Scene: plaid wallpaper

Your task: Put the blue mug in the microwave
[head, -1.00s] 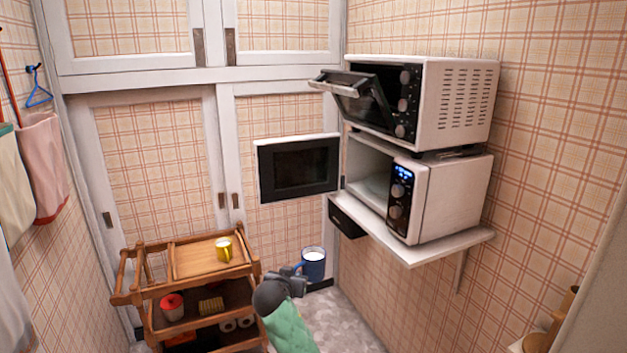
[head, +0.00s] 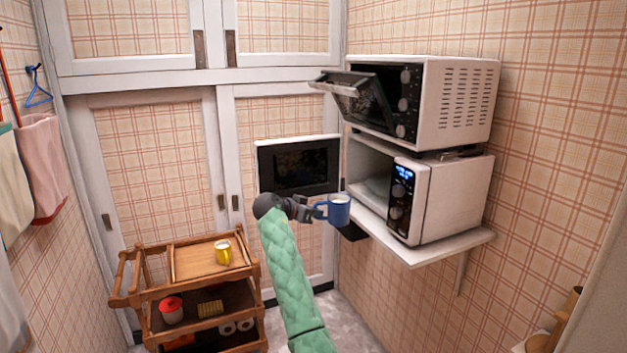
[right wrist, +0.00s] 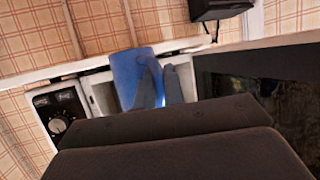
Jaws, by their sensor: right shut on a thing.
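The blue mug (head: 339,211) is held upright in the air in the head view, in front of the microwave's opening and near the shelf's left edge. My right gripper (head: 318,209) is shut on it from the left, at its handle side. In the right wrist view the mug (right wrist: 128,76) is partly hidden by the fingers (right wrist: 155,82). The white microwave (head: 440,200) sits on the wall shelf. Its door (head: 300,165) is swung open to the left, and part of its cavity (head: 370,170) shows. My left gripper is not in view.
A toaster oven (head: 465,100) with its door (head: 357,98) tilted open stands above the microwave. The white shelf (head: 440,250) juts from the wall. A wooden cart (head: 190,265) with a yellow mug (head: 223,251) stands at lower left.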

